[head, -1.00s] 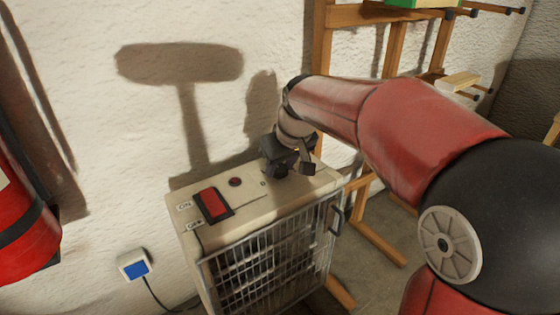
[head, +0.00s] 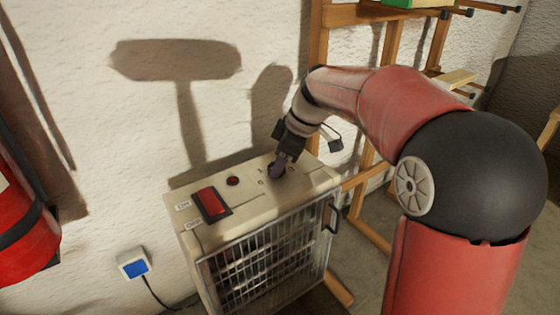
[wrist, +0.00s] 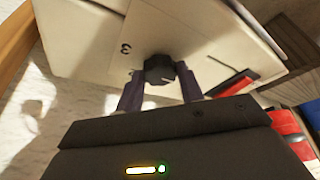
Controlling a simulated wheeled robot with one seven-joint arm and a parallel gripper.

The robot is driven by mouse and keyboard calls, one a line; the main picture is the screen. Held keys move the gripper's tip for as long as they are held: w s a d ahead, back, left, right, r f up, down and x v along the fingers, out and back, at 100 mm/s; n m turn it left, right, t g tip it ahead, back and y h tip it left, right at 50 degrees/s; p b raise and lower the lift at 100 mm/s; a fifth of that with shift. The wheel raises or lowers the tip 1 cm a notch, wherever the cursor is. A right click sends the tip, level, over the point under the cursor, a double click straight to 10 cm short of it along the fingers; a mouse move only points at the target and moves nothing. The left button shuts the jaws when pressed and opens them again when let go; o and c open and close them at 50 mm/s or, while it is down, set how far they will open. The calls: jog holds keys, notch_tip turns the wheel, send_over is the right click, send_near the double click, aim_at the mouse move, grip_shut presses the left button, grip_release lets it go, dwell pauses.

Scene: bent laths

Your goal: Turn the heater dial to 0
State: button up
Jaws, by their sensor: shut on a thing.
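The cream heater (head: 240,235) stands against the wall with its wire grille facing the front. Its dark round dial (wrist: 159,70) shows between my fingertips in the wrist view, with a pale mark on it. A printed "3" (wrist: 125,48) is on the panel left of the dial; the number the dial points to cannot be read. My gripper (head: 277,170) reaches down to the heater's top in the head view and hides most of the dial. In the wrist view my gripper (wrist: 160,82) is shut on the dial, one finger on each side.
A red rocker switch (head: 212,202) and a small red lamp (head: 233,181) are on the heater's top, left of the dial. A wooden rack (head: 320,50) stands behind right. A red extinguisher (head: 20,215) is at the left, and a blue-white wall socket (head: 134,264) low down.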

jog(key=shift+n, duration=0.4)
jog(key=o, duration=1)
jog(key=p+v, duration=0.1)
jog(key=v, duration=0.6)
jog(key=shift+d+r, duration=0.2)
jog(key=shift+r, duration=0.15)
